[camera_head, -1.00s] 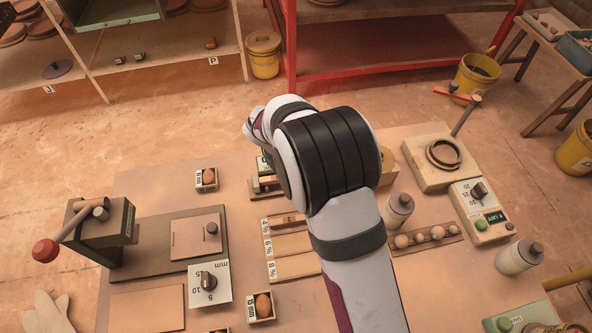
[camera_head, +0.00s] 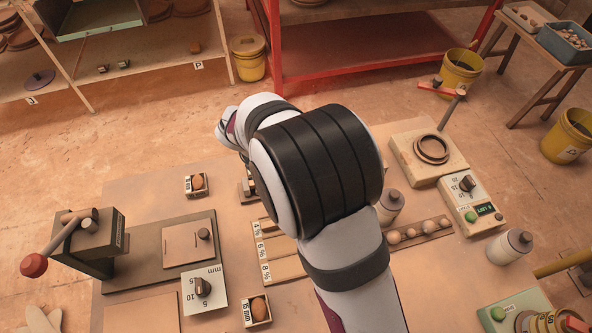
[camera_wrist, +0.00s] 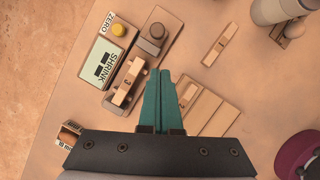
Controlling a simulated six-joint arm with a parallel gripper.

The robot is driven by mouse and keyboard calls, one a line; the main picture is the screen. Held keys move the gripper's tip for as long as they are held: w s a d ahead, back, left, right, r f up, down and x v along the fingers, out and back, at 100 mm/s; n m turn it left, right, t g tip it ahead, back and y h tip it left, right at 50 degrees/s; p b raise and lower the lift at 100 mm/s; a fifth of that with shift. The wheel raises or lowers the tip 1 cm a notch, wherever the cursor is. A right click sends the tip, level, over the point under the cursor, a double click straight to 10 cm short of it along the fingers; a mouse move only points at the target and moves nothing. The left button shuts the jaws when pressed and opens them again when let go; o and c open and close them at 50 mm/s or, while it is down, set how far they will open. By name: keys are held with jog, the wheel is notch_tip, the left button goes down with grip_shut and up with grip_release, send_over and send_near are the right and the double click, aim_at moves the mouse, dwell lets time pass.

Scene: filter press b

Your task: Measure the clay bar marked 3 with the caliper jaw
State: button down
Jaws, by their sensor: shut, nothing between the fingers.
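In the wrist view, my gripper (camera_wrist: 163,73) is shut and empty, its teal fingers pointing between the caliper and a slotted tray. The caliper has a display box marked SHRINK (camera_wrist: 106,58), a yellow ZERO button (camera_wrist: 118,30) and a dark round knob on its sliding jaw block (camera_wrist: 153,36). The clay bar marked 3 (camera_wrist: 127,83) lies along the caliper bed, left of my fingertips and apart from them. Whether the jaw touches the bar is unclear. In the head view my arm hides my gripper and most of the caliper (camera_head: 246,190).
The tray marked 4%, 6%, 8% (camera_head: 268,262) lies right of my fingers in the wrist view (camera_wrist: 213,104). Another small bar (camera_wrist: 221,44) lies beyond it. A press (camera_head: 95,245) stands left; a bottle (camera_head: 391,206) and a row of balls (camera_head: 420,231) stand right.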

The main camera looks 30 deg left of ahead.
jog(key=c, duration=1.4)
grip_release()
jog(key=v, duration=0.6)
jog(key=shift+w+r+m, duration=0.25)
jog(key=shift+r+m, duration=0.05)
jog(key=shift+r, duration=0.05)
jog(key=o, duration=0.7)
jog(key=w+r+m+g, duration=0.1)
jog(key=w+m, duration=0.1)
jog(key=m, duration=0.1)
jog(key=w+d+r+m+g, duration=0.1)
jog(key=w+m, duration=0.1)
jog(key=w, duration=0.1)
jog(key=w+d+r+m+g, duration=0.1)
jog(key=w+r+m, duration=0.1)
jog(key=w+m, duration=0.1)
jog(key=shift+w+m+g+y, duration=0.1)
jog(key=shift+m+g+y, duration=0.2)
jog(key=shift+y, duration=0.1)
jog(key=shift+o, duration=0.2)
jog(key=shift+w+r+m, duration=0.15)
jog(key=shift+w+m, duration=0.1)
jog(key=shift+m, duration=0.15)
notch_tip(320, 180, down, 15)
jog(key=shift+f, duration=0.2)
grip_shut()
